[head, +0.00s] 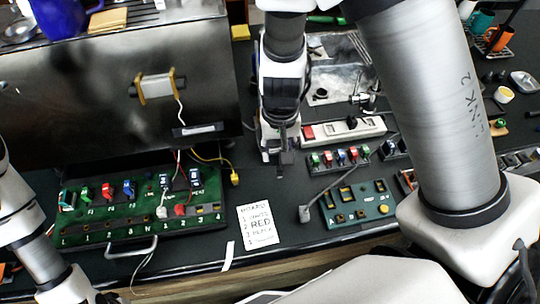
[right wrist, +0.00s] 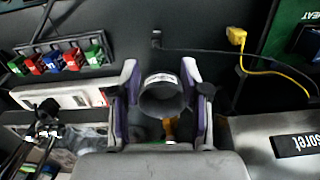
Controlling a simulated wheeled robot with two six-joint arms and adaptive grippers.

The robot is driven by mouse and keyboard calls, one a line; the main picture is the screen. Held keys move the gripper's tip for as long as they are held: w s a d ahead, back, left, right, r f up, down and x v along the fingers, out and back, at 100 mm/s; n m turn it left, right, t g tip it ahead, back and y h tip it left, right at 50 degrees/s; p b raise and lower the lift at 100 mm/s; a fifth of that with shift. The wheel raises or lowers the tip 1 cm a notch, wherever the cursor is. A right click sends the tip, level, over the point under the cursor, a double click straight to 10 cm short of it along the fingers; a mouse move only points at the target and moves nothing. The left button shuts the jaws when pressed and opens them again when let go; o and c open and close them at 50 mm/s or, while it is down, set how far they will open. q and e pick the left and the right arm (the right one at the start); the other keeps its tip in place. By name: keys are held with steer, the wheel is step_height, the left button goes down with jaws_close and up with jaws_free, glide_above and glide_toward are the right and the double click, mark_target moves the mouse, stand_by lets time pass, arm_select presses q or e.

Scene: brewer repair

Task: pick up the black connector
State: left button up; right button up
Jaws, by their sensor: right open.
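A small black connector (right wrist: 156,38) on a thin black cable lies on the dark bench in the right wrist view. It is beyond my right gripper's fingertips, roughly in line with the gap between them and apart from them. My right gripper (right wrist: 160,68) is open, with a finger on each side. A dark grey round part shows between the fingers, and I cannot tell what it is. In the head view my right gripper (head: 280,158) points down at the bench left of the power strip. I cannot make out the black connector there. My left gripper is outside the views.
A white power strip (head: 352,133) and a row of coloured fuses (head: 341,157) are close on the right. A yellow connector (head: 235,179) lies to the left, beside the green board (head: 115,228). A grey connector (head: 304,213) and a note card (head: 258,226) lie nearer.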

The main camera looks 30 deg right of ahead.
mark_target(280, 169)
steer(key=f, duration=0.4)
steer(key=s+f+b, duration=0.1)
steer(key=f, duration=0.1)
steer(key=shift+d+f, duration=0.15)
steer(key=shift+f, duration=0.15)
steer(key=shift+w+f, duration=0.3)
steer(key=shift+w, duration=0.05)
steer(key=shift+s+r, duration=0.15)
steer(key=shift+s, duration=0.05)
steer(key=c, duration=0.5)
jaws_close()
